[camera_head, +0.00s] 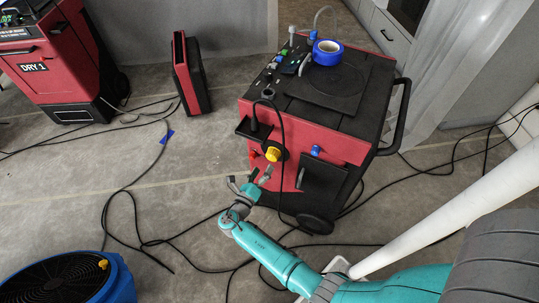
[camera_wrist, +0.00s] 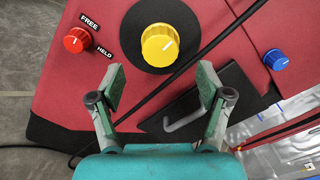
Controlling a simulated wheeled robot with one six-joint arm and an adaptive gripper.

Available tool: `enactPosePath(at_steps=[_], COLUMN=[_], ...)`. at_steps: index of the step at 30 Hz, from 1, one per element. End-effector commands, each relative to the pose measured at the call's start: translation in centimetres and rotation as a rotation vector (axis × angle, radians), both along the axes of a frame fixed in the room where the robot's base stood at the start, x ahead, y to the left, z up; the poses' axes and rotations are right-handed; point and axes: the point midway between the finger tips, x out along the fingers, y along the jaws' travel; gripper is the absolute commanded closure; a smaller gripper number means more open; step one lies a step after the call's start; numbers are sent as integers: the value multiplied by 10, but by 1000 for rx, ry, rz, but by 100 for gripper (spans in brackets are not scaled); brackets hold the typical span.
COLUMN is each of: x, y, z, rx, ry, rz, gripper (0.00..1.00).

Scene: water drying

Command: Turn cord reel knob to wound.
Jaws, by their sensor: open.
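The front of a red and black machine (camera_head: 323,184) carries a large yellow knob (camera_wrist: 160,45) on a black disc, also seen in the head view (camera_head: 273,154). A small blue knob (camera_wrist: 276,61) sits at the right. No label on the yellow or blue knob is readable, so I cannot tell which is the cord reel knob. My gripper (camera_wrist: 160,75) is open and empty, its fingers apart below the yellow knob, not around it.
A black cable crosses the panel just below the yellow knob. A black flap with a grey handle (camera_wrist: 184,122) lies between and below my fingers. Several cables run over the floor. A blue fan (camera_head: 117,283) stands front left, and a red machine (camera_head: 62,69) back left.

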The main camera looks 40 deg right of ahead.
Motion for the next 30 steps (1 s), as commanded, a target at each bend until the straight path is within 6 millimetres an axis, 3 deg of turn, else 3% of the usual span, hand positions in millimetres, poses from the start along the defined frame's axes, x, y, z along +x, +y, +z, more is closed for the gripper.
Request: enactPosePath(at_steps=[6, 12, 26, 30], x=[14, 23, 27, 27], y=[-38, -61, -70, -70], z=[0, 0, -1, -1], rx=[1, 0, 2, 2], ry=[-2, -1, 0, -1], rz=[-4, -1, 1, 1], gripper=[23, 23, 23, 58])
